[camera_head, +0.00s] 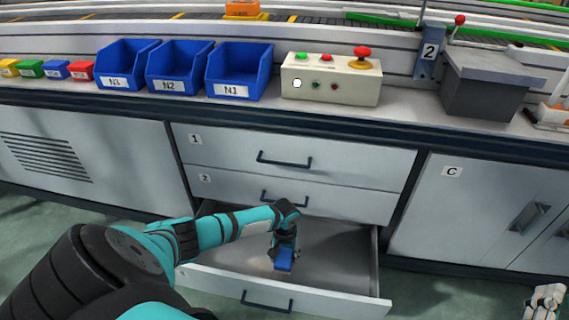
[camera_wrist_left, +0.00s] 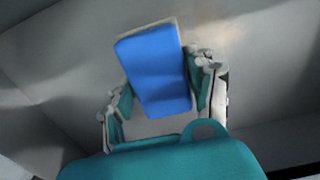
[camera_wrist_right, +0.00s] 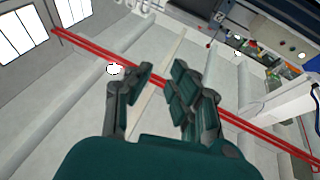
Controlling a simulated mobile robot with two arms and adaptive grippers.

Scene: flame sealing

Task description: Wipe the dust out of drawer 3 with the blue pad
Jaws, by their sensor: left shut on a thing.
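The open bottom drawer (camera_head: 335,255), below drawers 1 and 2, is drawer 3. My left gripper (camera_head: 285,248) reaches down inside it, shut on the blue pad (camera_head: 284,260). In the left wrist view the blue pad (camera_wrist_left: 155,70) sits between the two fingers, low over the grey drawer floor (camera_wrist_left: 70,45); whether it touches the floor I cannot tell. A faint brownish patch, likely dust (camera_wrist_left: 207,52), shows beside the pad. The arm hides part of the drawer. My right gripper (camera_wrist_right: 160,85) is open and empty, away from the drawer; part of it shows at the lower right in the head view.
Closed drawer 1 (camera_head: 350,160) and drawer 2 (camera_head: 345,198) are above, with handles sticking out. Cabinet C (camera_head: 440,215) stands right of the drawers. The counter holds blue bins (camera_head: 240,75), a button box (camera_head: 330,82) and a grey box (camera_head: 485,85).

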